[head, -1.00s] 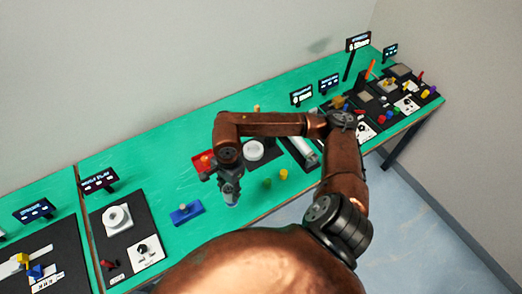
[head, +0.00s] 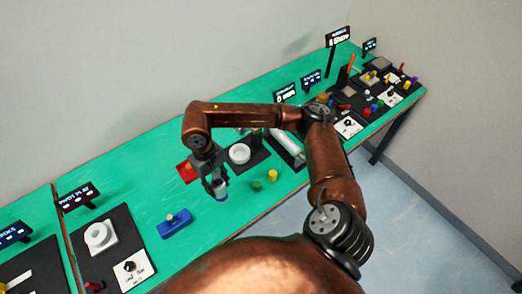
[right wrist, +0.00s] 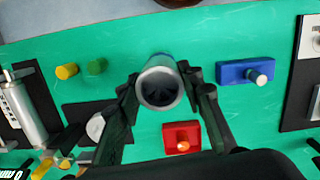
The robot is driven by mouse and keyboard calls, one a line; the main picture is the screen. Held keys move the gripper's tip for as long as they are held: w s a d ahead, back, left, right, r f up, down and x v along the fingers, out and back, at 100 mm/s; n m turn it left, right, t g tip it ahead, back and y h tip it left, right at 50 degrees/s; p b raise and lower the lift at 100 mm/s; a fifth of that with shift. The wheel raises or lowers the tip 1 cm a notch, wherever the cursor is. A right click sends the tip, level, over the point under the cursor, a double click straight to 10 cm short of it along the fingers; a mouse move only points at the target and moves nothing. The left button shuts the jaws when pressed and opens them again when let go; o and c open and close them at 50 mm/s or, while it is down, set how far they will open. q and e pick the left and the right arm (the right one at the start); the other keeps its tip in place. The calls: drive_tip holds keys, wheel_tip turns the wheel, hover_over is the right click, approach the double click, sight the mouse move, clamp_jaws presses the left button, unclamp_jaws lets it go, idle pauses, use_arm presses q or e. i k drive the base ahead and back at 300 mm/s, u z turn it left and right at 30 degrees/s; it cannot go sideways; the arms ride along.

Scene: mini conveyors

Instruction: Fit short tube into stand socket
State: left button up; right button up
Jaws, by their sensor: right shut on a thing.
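My right gripper (head: 217,187) is shut on a short grey tube (right wrist: 160,85), held over the green table. In the right wrist view its fingers flank the tube, whose dark open end faces the camera; its far end is hidden. A blue block (head: 174,224) with a light metal peg lies to the left of the gripper in the head view; it also shows in the right wrist view (right wrist: 232,76). A red block (right wrist: 181,132) with an orange knob lies beyond the gripper. I cannot tell which piece is the stand socket. My left gripper is not in view.
A green cylinder (head: 257,185) and a yellow cylinder (head: 272,175) stand near the front edge. A white round part (head: 239,153) sits on a black mat. Another white ring part (head: 100,236) is at left. Bare green table (head: 150,185) lies left of the red block.

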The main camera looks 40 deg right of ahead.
sight(240, 156)
drive_tip(key=z, duration=1.3)
